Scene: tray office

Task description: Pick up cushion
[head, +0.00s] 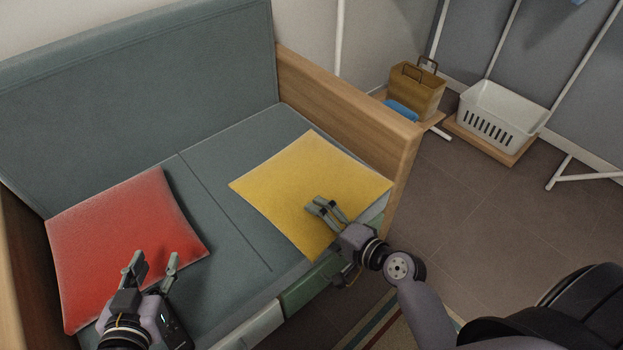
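A yellow cushion (290,187) lies flat on the right part of the grey-green sofa seat (215,255). A red cushion (118,232) lies at the left end of the seat. My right gripper (319,205) shows over the front part of the yellow cushion, its fingers apart with nothing between them; I cannot tell if it touches the cushion. My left gripper (152,260) is open and empty over the lower right part of the red cushion, and hides a little of its front edge.
The sofa has a tall backrest (140,85) and a wooden armrest (350,105) on the right. A brown bag (417,92) and a white basket (500,117) stand beyond it. Brown floor (470,195) right of the sofa is clear.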

